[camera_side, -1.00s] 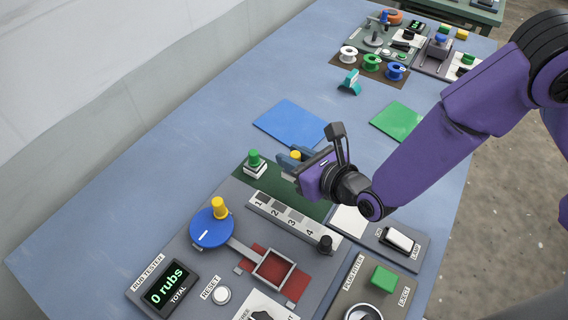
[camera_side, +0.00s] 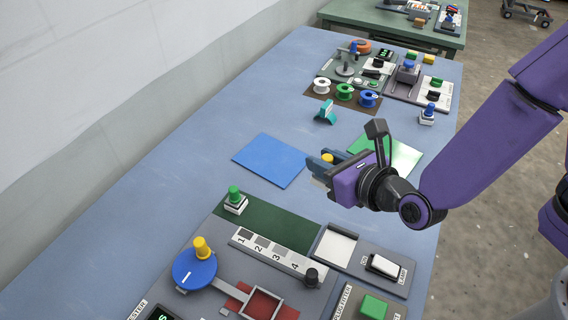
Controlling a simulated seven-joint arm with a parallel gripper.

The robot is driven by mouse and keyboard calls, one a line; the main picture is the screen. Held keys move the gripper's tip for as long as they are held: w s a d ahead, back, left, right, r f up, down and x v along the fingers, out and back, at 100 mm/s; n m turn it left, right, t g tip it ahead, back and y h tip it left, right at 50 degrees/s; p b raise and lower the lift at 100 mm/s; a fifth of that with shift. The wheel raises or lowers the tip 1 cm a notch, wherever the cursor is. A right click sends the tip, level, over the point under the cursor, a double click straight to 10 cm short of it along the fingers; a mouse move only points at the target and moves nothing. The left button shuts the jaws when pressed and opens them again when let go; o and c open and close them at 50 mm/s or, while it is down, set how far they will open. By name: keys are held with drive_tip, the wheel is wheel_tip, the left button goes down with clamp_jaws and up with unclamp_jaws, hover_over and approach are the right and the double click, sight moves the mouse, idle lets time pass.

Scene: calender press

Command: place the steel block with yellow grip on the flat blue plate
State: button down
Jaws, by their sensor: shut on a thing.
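The flat blue plate (camera_side: 268,160) lies on the blue-grey table with nothing on it. My gripper (camera_side: 322,163) is above the table just right of the plate, in front of the gap between the blue and green plates. It is shut on the steel block with yellow grip. Only the yellow grip (camera_side: 327,158) shows clearly between the blue fingers; the steel part is mostly hidden by the gripper.
A green plate (camera_side: 404,157) lies behind my gripper. A teal object (camera_side: 325,112) and several spools stand farther back. Table left of the blue plate is clear.

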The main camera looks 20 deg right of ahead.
drive_tip(key=w+d+m+h, duration=0.3)
drive_tip(key=w, duration=0.7)
hover_over(272, 157)
drive_tip(key=shift+t, duration=0.4)
drive_tip(key=f, duration=0.8)
drive_tip(key=shift+s+d, duration=0.3)
drive_tip(key=shift+s, duration=0.1)
drive_tip(key=shift+w+a+f, duration=0.3)
drive_tip(key=shift+w+f, duration=0.15)
drive_tip(key=shift+f, duration=1.75)
drive_tip(key=shift+f, duration=0.15)
drive_tip(key=c, duration=0.9)
unclamp_jaws()
